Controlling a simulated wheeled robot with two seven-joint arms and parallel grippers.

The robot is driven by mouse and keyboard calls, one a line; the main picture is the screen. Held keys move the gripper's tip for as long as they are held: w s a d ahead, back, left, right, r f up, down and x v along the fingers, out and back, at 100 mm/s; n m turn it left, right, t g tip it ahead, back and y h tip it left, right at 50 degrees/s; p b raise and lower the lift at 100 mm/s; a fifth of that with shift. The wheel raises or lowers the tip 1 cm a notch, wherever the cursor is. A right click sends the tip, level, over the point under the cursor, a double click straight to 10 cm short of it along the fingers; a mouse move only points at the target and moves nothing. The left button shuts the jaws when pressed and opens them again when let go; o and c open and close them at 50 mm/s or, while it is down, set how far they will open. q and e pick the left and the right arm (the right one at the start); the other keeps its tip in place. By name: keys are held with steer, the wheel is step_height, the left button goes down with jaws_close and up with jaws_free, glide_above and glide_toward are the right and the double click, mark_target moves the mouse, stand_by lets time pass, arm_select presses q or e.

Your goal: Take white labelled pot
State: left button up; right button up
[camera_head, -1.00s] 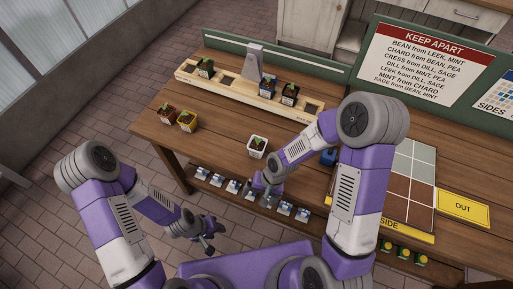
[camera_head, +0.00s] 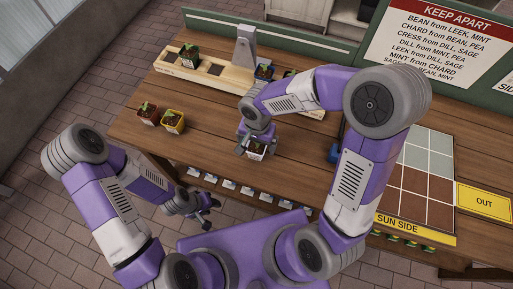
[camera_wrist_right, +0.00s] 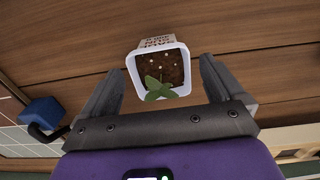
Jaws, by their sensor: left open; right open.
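The white labelled pot (camera_head: 256,150) stands on the wooden table near its front edge, with dark soil and a small green seedling. In the right wrist view the white pot (camera_wrist_right: 158,70) shows its rim, with printed lettering on its far side. My right gripper (camera_head: 254,143) is over the pot, open, with one finger on either side of it in the right wrist view (camera_wrist_right: 158,88). I cannot tell whether the fingers touch the pot. My left gripper (camera_head: 207,212) is open and empty, in front of the table and away from the pot.
A red pot (camera_head: 148,115) and a yellow pot (camera_head: 172,121) stand to the left. A wooden rack (camera_head: 213,84) holding pots lies behind. A planting grid (camera_head: 412,177) and a yellow OUT plate (camera_head: 484,203) are on the right. A blue object (camera_wrist_right: 40,113) sits near the grid.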

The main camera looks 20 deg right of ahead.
mark_target(257, 145)
step_height(257, 145, down, 3)
steer(key=shift+f+b, duration=0.1)
steer(key=shift+b, duration=0.25)
steer(key=c, duration=1.3)
